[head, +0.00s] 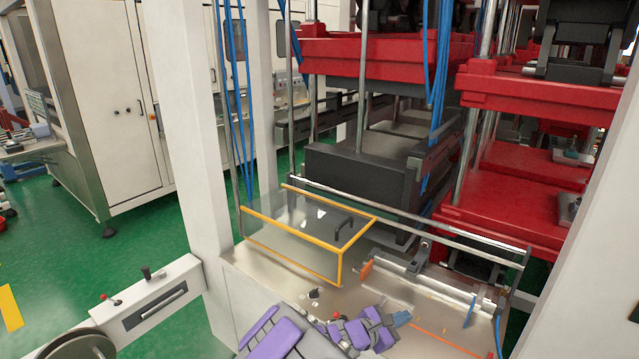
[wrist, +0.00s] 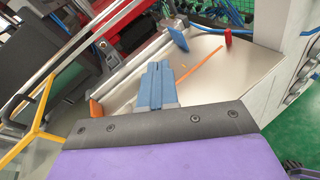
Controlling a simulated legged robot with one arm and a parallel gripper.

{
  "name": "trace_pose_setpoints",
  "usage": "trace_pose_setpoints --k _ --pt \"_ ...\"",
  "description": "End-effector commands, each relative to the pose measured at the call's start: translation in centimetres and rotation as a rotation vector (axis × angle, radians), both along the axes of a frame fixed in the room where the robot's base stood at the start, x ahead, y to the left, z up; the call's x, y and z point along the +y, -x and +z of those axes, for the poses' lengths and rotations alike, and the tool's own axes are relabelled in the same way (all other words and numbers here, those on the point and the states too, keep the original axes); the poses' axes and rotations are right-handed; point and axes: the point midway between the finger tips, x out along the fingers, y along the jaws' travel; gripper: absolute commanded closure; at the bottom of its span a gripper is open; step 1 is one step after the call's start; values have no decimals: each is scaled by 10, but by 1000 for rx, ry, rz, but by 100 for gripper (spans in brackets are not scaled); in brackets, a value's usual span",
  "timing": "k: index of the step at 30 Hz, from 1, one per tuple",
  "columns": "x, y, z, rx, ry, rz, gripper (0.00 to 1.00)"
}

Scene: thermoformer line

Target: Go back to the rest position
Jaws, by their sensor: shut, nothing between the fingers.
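My gripper (head: 402,318) shows at the bottom of the head view, at the end of my purple and dark grey arm, over the metal deck (head: 395,292) of the machine. In the wrist view its two blue fingers (wrist: 157,84) lie side by side, shut with nothing between them. The fingers point toward the bare deck and an orange strip (wrist: 200,67). The strip also shows in the head view (head: 447,341), to the right of the gripper. I cannot tell whether the fingers touch the deck.
A clear guard box with a yellow frame (head: 308,238) and black handle stands left of the gripper. Metal rails (head: 400,222) and red press blocks (head: 510,195) are behind. A white post (head: 185,130) rises at left. Green floor (head: 120,260) is open beyond the control panel (head: 150,305).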

Motion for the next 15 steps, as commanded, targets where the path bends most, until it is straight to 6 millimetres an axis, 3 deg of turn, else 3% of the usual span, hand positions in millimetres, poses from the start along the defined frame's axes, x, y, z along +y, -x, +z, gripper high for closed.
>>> trace_pose_setpoints --k 1,6,10,15 --pt "-17 13 19 -48 -29 -75 100" --pt "-63 69 63 -190 -143 -331 100" --pt "-87 119 84 -284 -240 -522 100" --pt "-100 184 98 -392 -392 -754 100"
